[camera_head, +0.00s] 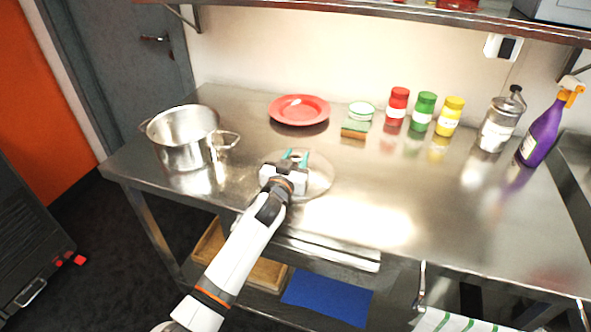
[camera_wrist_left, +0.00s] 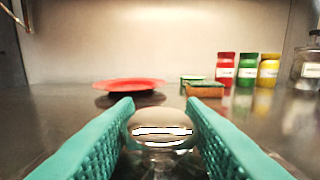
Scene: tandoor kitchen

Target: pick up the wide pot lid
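The wide pot lid (camera_head: 321,180) lies on the steel counter as a pale, round, see-through disc, partly hidden under my left gripper. Its shiny rounded knob (camera_wrist_left: 160,128) shows in the left wrist view between the two teal finger pads. My left gripper (camera_head: 296,155) is low over the lid, with its fingers apart, one on each side of the knob. The gap to the pads looks very small, and I cannot tell whether they touch the knob. My right gripper is not in view.
A steel pot (camera_head: 186,140) stands left on the counter (camera_head: 400,200). A red plate (camera_head: 299,109), a sponge (camera_head: 355,129), red, green and yellow jars (camera_head: 424,111), a metal canister (camera_head: 499,125) and a purple spray bottle (camera_head: 541,132) line the back. The counter's right-front area is clear.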

